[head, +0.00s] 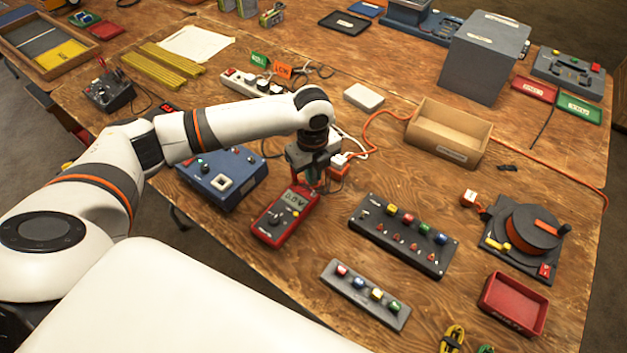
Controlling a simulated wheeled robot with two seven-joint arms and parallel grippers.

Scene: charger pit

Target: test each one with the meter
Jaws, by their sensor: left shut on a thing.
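A red meter (284,217) with a dark dial and a small lit display is left of the table's middle. My left gripper (315,176) points down at the meter's upper end and is shut, seemingly on the meter. The exact contact is partly hidden. A grey strip (352,294) near the front holds red, blue, yellow and green blocks in a row. A black panel (402,243) behind it carries a row of coloured blocks and small orange-red marks below them. My right gripper is not in view.
A blue box (222,184) stands left of the meter. An orange plug (338,172) and cable lie close to my left gripper. A wooden tray (447,142), a cable reel (530,235) and a red tray (513,303) are to the right. A power strip (252,83) lies behind my left arm.

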